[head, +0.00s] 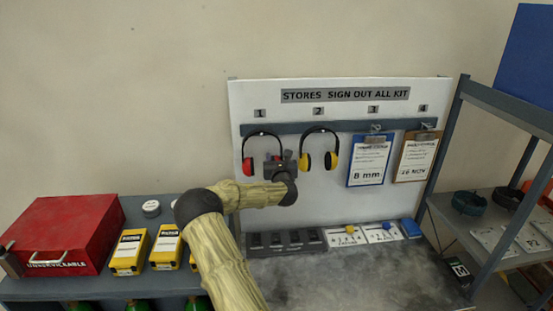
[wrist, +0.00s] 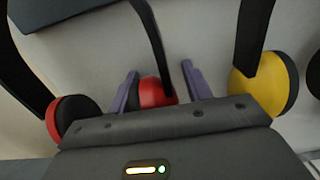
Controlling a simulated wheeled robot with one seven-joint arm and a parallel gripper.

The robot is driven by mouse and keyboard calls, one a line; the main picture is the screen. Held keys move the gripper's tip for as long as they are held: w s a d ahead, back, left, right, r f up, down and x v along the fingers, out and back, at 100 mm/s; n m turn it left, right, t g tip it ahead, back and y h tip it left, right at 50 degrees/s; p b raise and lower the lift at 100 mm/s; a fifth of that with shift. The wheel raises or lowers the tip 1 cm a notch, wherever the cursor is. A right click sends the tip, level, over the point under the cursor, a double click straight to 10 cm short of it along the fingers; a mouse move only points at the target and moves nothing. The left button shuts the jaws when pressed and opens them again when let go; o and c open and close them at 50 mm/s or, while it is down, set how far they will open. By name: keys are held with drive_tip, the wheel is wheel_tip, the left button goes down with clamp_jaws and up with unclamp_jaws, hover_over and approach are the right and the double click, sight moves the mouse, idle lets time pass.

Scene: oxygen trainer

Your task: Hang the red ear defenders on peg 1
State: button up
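The red ear defenders (head: 247,166) hang upright at the blue-grey rail under label 1, with the black headband's top at the rail. The peg itself is too small to make out. My gripper (head: 276,160) is at their right cup and partly hides it. In the wrist view, its two purple fingers (wrist: 160,68) stand apart on either side of that red cup (wrist: 153,93). A gap shows between the cup and the right finger; contact on the left is unclear. The left cup (wrist: 72,112) is outside the fingers.
Yellow ear defenders (head: 305,162) hang under label 2, close right of my gripper. A blue clipboard (head: 368,182) and a brown one (head: 413,174) hang further right. Below are a grey bench (head: 350,280), a red box (head: 65,230) and yellow devices (head: 130,252). A shelf rack (head: 455,150) stands right.

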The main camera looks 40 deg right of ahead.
drive_tip(key=shift+o, duration=0.2)
drive_tip(key=shift+w+a+f, duration=0.1)
drive_tip(key=shift+w+a, duration=0.2)
drive_tip(key=shift+a, duration=0.15)
drive_tip(key=shift+s+a+f+b, duration=0.25)
drive_tip(key=shift+b, duration=0.2)
drive_tip(key=d+b+v, duration=0.1)
drive_tip(key=b+v, duration=0.5)
drive_tip(key=v, duration=1)
drive_tip(key=shift+s+a+r, duration=0.2)
drive_tip(key=shift+s+r, duration=0.1)
drive_tip(key=shift+s, duration=0.4)
